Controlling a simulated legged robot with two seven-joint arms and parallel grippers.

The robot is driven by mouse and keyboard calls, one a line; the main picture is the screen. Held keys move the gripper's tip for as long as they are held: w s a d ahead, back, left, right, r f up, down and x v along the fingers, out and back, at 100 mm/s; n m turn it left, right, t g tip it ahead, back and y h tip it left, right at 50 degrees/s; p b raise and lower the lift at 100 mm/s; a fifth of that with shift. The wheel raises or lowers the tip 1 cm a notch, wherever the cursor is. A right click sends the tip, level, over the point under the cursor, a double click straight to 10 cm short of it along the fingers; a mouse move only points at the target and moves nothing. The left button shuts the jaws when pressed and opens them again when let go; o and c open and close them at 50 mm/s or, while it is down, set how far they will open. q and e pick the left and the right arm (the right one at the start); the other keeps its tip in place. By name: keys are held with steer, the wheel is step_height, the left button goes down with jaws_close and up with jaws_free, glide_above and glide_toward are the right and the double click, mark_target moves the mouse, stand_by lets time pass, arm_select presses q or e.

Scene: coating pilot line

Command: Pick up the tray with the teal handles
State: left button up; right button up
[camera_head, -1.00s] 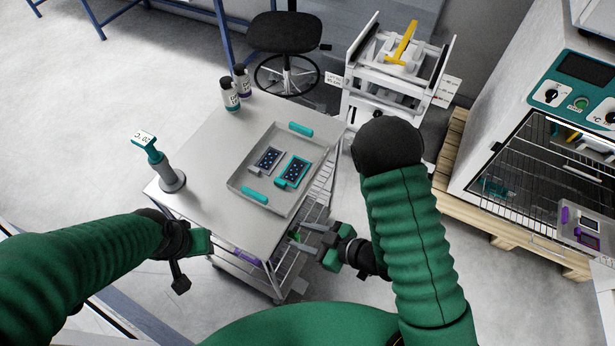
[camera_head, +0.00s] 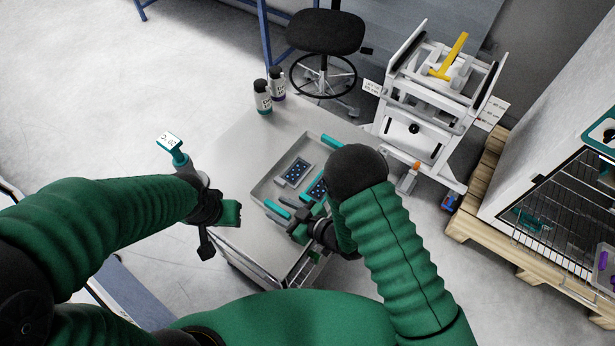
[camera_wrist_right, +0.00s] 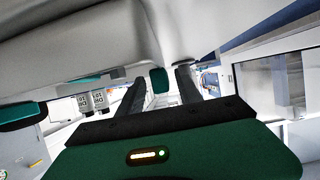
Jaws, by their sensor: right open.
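The grey tray (camera_head: 274,182) lies on the metal cart top. Its far teal handle (camera_head: 331,141) and near teal handle (camera_head: 277,208) both show in the head view. Inside it are a grey-framed plate (camera_head: 294,172) and a teal-framed plate (camera_head: 316,188); my right arm hides part of the tray's right side. My right gripper (camera_head: 300,222) is open, low beside the near right part of the tray. In the right wrist view its dark fingers (camera_wrist_right: 158,98) stand apart, with a teal piece visible between them. My left gripper (camera_head: 232,212) is left of the tray, its jaws unclear.
Two dark-capped bottles (camera_head: 269,93) stand at the cart's far corner. A stool (camera_head: 325,35) and a white frame stand (camera_head: 425,95) are beyond the cart.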

steer(key=shift+w+a+f, duration=0.15)
steer(key=shift+w+a, duration=0.1)
steer(key=shift+a, duration=0.25)
steer(key=shift+s+a, duration=0.1)
steer(key=shift+s, duration=0.05)
steer(key=shift+c, duration=0.5)
jaws_close()
stand_by(0.4)
